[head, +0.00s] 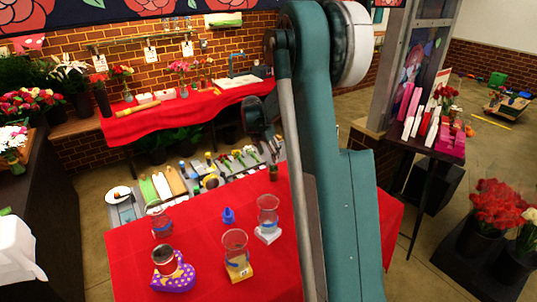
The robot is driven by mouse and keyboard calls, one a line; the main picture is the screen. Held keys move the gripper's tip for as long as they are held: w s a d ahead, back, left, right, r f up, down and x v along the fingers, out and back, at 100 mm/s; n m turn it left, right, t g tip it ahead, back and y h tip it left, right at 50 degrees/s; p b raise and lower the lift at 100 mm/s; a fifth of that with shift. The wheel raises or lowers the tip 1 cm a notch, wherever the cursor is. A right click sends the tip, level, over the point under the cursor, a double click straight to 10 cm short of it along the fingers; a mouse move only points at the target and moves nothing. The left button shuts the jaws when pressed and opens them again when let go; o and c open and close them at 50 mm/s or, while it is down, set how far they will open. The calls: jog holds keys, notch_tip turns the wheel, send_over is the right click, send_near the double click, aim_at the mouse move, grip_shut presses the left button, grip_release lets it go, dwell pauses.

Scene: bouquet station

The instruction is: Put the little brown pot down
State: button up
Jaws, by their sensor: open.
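A little brown pot (273,173) stands upright near the far edge of the red-covered table (205,275), close to the left side of my arm. A thin dark stem or sprig seems to rise above it. My gripper (264,125) is a dark shape above the pot and appears apart from it. My arm hides part of the gripper, and its fingertips are hard to make out. The jaws are open, with nothing visibly held.
Glass vessels stand on a wooden block (239,272) and a white block (268,235). A small blue bottle (228,216) stands mid-table. A grey bench (127,213) with tools and flowers lies beyond.

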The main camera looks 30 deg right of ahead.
jog(key=s+a+r+m+t+y, duration=0.1)
jog(key=s+a+r+m, duration=0.4)
jog(key=s+a+r, duration=0.5)
jog(key=s+a+r+m+t, duration=0.2)
jog(key=s+a+r+m, duration=0.4)
jog(key=a, duration=0.5)
jog(key=s+a+f+m+t+y, duration=0.1)
jog(key=s+a+m, duration=0.4)
jog(key=s, duration=0.8)
jog(key=s+a+m+t+y, duration=0.1)
jog(key=s+a+m, duration=0.5)
jog(key=s+a, duration=0.6)
jog(key=shift+s+a+f+m+y, duration=0.15)
jog(key=shift+s+f+m+y, duration=0.25)
jog(key=shift+s, duration=0.85)
jog(key=shift+f, duration=0.1)
notch_tip(320, 180, down, 10)
jog(key=b, duration=1)
jog(key=shift+f+b, duration=0.25)
jog(key=shift+b, duration=0.15)
